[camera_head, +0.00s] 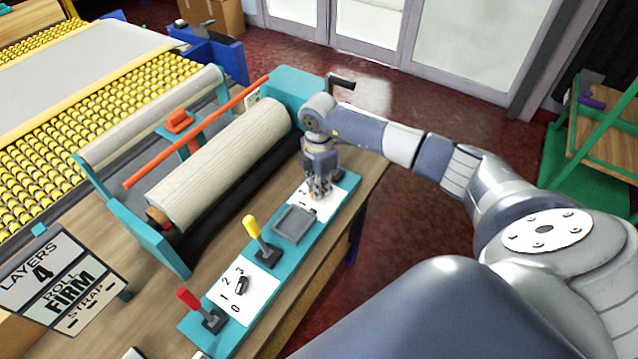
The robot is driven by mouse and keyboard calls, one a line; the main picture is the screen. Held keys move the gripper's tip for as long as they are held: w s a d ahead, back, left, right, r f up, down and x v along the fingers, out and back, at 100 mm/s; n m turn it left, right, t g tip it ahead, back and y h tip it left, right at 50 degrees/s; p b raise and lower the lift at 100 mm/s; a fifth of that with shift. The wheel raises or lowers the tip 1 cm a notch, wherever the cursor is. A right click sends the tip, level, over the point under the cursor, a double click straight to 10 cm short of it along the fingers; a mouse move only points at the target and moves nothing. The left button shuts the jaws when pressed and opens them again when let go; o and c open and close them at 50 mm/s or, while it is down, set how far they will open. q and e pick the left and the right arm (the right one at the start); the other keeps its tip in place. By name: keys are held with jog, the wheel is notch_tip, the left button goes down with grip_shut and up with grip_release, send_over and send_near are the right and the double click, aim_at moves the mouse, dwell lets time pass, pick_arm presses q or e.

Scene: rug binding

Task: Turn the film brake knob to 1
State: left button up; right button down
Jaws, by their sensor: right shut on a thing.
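A teal control strip (283,258) runs along the front of the wooden bench. Its near white dial plate (262,290) carries the figures 0 to 3 around a black knob (242,285). A second white dial plate (327,208) lies at the strip's far end; figures show at its left side. My right gripper (320,190) points down over this far plate and is shut on a knob there. The fingers hide that knob and its pointer, so its setting cannot be read. No film brake label is legible on either dial. My left gripper is not in view.
A red lever (190,300), a yellow lever (253,228) and a grey tray (294,224) sit on the strip. Behind it are a beige roll (222,160) and an orange bar (197,130). A sign (60,278) reads layers 4, roll firm, strap dash.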

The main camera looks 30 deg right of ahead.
jog(key=shift+r+m, duration=0.1)
jog(key=shift+m, duration=0.3)
jog(key=c, duration=1.6)
grip_release()
notch_tip(320, 180, up, 12)
